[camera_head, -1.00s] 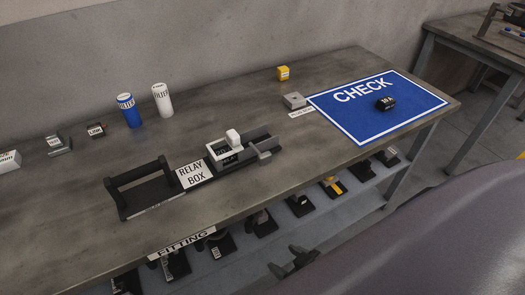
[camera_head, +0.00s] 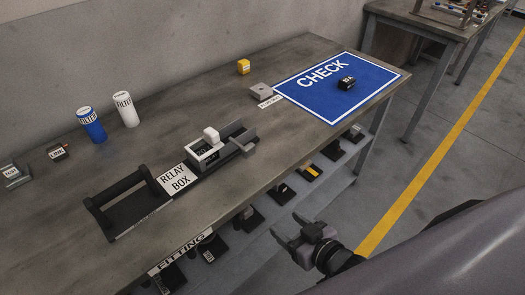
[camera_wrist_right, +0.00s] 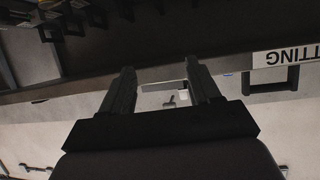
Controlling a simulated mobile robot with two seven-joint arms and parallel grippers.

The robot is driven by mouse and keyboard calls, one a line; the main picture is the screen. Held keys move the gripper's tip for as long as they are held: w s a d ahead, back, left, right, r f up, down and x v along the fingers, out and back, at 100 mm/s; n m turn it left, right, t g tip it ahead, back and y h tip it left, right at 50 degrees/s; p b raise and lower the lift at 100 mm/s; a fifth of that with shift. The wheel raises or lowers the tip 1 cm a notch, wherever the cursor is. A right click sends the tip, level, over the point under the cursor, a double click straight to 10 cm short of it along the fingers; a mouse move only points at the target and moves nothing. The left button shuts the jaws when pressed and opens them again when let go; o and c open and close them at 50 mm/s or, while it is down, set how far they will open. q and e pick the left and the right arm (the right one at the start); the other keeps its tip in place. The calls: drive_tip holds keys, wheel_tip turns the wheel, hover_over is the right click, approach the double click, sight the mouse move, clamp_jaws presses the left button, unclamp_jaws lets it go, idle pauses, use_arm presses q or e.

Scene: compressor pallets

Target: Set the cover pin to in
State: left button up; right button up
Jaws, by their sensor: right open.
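The relay box fixture lies on the workbench behind its "RELAY BOX" label (camera_head: 174,179). It has a white-framed unit (camera_head: 204,153) with a white block (camera_head: 211,135) on top, and a grey bar-like piece (camera_head: 243,141) across its right end. Which part is the cover pin, and how it is set, I cannot tell. My right gripper (camera_head: 286,226) is open and empty, off the bench's front edge, low and right of the fixture. In the right wrist view its two fingers (camera_wrist_right: 160,80) are apart with nothing between them. My left gripper is out of view.
A black handled tray (camera_head: 127,204) stands left of the label. Blue (camera_head: 92,126) and white (camera_head: 126,110) filter cans stand behind. A blue CHECK mat (camera_head: 365,91) bears a small black part (camera_head: 346,83). Several parts sit on the shelf below. The bench (camera_head: 100,170) front is clear.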

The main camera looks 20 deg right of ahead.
sight(251, 151)
drive_tip(key=w+r+t+y, duration=0.1)
drive_tip(key=w+r, duration=0.2)
drive_tip(key=w+r+n+t+y+b, duration=0.1)
drive_tip(key=w+r, duration=0.3)
drive_tip(key=w+a+r+t+y, duration=0.1)
drive_tip(key=w+r, duration=0.3)
drive_tip(key=shift+r+n+t+y+b, duration=0.15)
drive_tip(key=shift+n+t+y+b, duration=0.15)
drive_tip(key=shift+n+t+b, duration=0.1)
drive_tip(key=shift+x, duration=3.35)
clamp_jaws()
drive_tip(key=shift+x, duration=1.5)
unclamp_jaws()
